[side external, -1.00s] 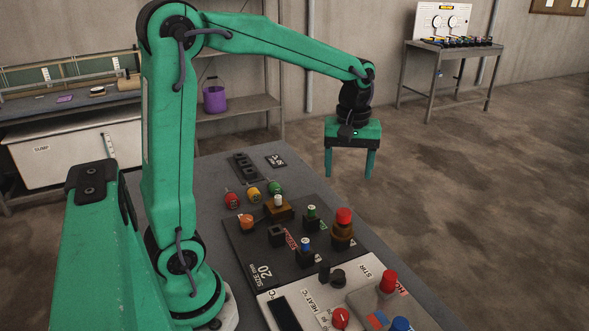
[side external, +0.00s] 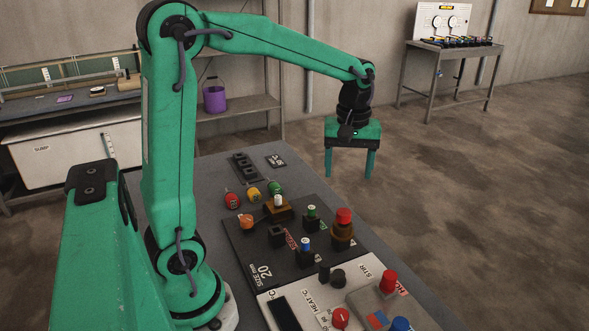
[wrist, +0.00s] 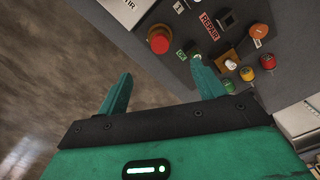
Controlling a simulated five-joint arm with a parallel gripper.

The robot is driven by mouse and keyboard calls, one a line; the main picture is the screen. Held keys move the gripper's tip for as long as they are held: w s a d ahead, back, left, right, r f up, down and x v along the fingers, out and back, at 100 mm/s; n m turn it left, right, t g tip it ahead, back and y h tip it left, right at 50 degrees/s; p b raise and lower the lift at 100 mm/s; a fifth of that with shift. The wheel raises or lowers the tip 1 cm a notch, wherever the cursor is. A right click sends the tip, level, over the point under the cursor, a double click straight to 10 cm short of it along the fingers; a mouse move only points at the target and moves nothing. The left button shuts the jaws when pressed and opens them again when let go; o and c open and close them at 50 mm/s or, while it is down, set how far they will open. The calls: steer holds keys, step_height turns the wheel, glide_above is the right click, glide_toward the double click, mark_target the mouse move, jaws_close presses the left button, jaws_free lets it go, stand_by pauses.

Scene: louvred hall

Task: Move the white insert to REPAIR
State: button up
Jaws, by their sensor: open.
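The white insert (side external: 278,200) stands upright in a brown block at the far side of the dark board; it also shows in the wrist view (wrist: 230,65), right of my right-hand finger. The red REPAIR label (side external: 291,241) lies on the board beside a black socket (side external: 277,236) with no insert visible in it. The label (wrist: 209,27) and socket (wrist: 226,18) show near the top of the wrist view. My gripper (side external: 350,176) is open and empty, raised past the board's right side, pointing down. Its fingers (wrist: 161,67) are wide apart in the wrist view.
A green insert (side external: 311,211), a blue insert (side external: 305,243) and a tall red-topped piece (side external: 344,216) stand on the board. Red, yellow and green round pieces (side external: 253,194) line its far edge. A pale control panel (side external: 340,292) lies nearer the camera.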

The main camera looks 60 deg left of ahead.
steer(key=shift+a, duration=0.15)
steer(key=c, duration=0.6)
steer(key=n, duration=0.6)
glide_above(278, 197)
step_height(278, 197, down, 7)
steer(key=shift+f, duration=0.25)
steer(key=shift+f, duration=4.85)
jaws_close()
